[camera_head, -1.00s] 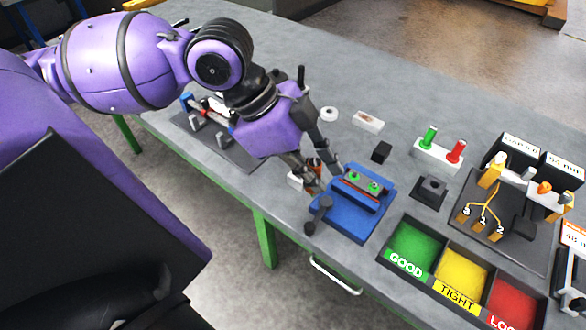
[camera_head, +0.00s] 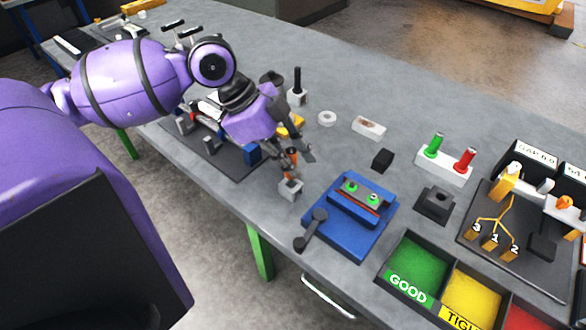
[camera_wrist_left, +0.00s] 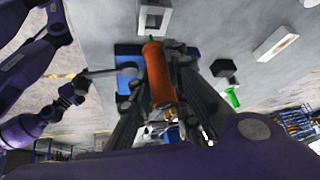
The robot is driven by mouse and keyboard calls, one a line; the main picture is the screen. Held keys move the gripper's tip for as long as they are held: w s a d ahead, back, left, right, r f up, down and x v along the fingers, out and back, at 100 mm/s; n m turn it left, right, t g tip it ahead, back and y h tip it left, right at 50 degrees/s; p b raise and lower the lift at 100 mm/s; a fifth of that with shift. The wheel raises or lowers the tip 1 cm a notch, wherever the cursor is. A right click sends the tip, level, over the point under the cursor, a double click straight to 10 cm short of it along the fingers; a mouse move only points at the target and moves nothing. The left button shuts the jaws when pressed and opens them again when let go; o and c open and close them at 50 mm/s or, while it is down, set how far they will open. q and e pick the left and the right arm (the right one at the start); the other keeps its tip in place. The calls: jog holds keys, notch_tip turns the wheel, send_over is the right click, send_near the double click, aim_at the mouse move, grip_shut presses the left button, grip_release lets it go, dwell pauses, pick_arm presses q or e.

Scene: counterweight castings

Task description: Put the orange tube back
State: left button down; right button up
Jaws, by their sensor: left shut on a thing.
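The orange tube (camera_head: 291,163) is held upright between the fingers of my left gripper (camera_head: 293,158). In the left wrist view the tube (camera_wrist_left: 158,75) lies between the two dark fingers, with a green tip at its far end. A small pale square block with an opening (camera_head: 291,189) stands on the bench directly below the tube; it also shows in the left wrist view (camera_wrist_left: 153,17). The tube's lower end is close to the block; I cannot tell whether it has entered the opening.
A blue fixture (camera_head: 338,243) with a dark lever stands right of the block. A dark plate (camera_head: 228,165) with parts lies left.

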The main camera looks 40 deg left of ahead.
pick_arm(q)
jog(key=shift+w+a+f, duration=0.1)
jog(key=shift+w+f, duration=0.05)
jog(key=shift+f, duration=0.05)
jog(key=f, duration=0.3)
jog(key=shift+w+a+f, duration=0.2)
jog(key=shift+f, duration=0.2)
jog(key=shift+f, duration=0.1)
jog(key=c, duration=1.7)
grip_release()
jog(key=shift+o, duration=0.2)
